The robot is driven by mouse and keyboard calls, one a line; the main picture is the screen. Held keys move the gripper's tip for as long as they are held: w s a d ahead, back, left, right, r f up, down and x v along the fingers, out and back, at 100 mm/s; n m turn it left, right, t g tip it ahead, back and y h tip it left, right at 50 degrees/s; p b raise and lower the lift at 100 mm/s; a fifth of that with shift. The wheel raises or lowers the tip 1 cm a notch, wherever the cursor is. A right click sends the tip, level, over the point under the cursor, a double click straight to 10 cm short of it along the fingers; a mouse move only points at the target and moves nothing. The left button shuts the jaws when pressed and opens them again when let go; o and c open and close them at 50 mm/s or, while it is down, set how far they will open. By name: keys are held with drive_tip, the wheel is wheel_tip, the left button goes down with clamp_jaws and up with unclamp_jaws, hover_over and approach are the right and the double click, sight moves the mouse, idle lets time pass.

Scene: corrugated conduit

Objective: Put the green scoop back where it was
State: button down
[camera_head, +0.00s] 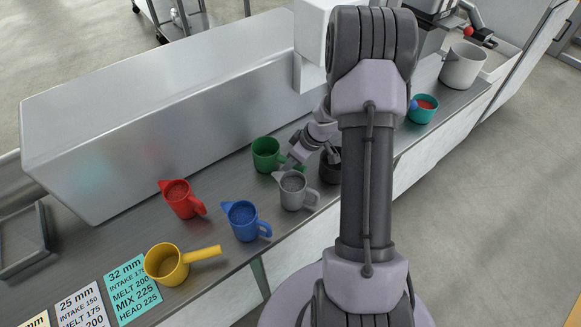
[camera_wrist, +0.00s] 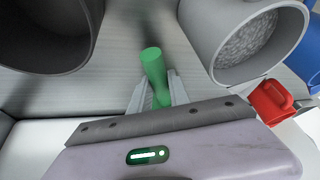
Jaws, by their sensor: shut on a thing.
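The green scoop (camera_head: 267,155) is at the counter's middle, near the long metal housing, with its bowl opening upward. My gripper (camera_head: 292,163) is at its right side, shut on its handle. In the wrist view the green handle (camera_wrist: 154,68) runs between the two fingers (camera_wrist: 158,95), and the bowl is out of sight there. I cannot tell whether the scoop touches the counter.
A grey jug (camera_head: 293,190) and a dark cup (camera_head: 330,168) stand close to my gripper. Left are a blue jug (camera_head: 243,221), a red jug (camera_head: 181,199) and a yellow scoop (camera_head: 166,264). A teal cup (camera_head: 422,112) and a pale pot (camera_head: 462,68) stand right.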

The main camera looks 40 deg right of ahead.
drive_tip(key=c, duration=1.2)
unclamp_jaws()
drive_tip(key=shift+c, duration=0.2)
drive_tip(key=shift+r, duration=0.1)
drive_tip(key=p+v, duration=0.8)
drive_tip(key=v, duration=0.4)
drive_tip(key=w+r+m+t+h, duration=0.15)
drive_tip(key=w+r, duration=0.25)
drive_tip(key=r, duration=0.4)
drive_tip(key=w+r+m+t+h, duration=0.1)
drive_tip(key=w+r+t+h, duration=0.25)
drive_tip(key=r, duration=0.55)
wheel_tip(320, 180, up, 7)
drive_tip(key=s+a+m+h, duration=0.1)
drive_tip(key=a+m+h, duration=0.1)
drive_tip(key=a+m, duration=0.1)
drive_tip(key=s+a+r+m+g, duration=0.1)
drive_tip(key=s+a+r+m, duration=0.3)
drive_tip(key=s, duration=0.3)
drive_tip(key=s+a+f+g+y+b, duration=0.1)
drive_tip(key=s+a+f+y, duration=0.1)
drive_tip(key=s+a, duration=0.6)
drive_tip(key=s+a+f+g+y+b, duration=0.1)
drive_tip(key=s+a+f+y+b, duration=0.1)
drive_tip(key=s+a, duration=0.6)
drive_tip(key=shift+s+a+f+y+b, duration=0.25)
drive_tip(key=shift+a+f+y, duration=0.35)
drive_tip(key=shift+a+y, duration=0.95)
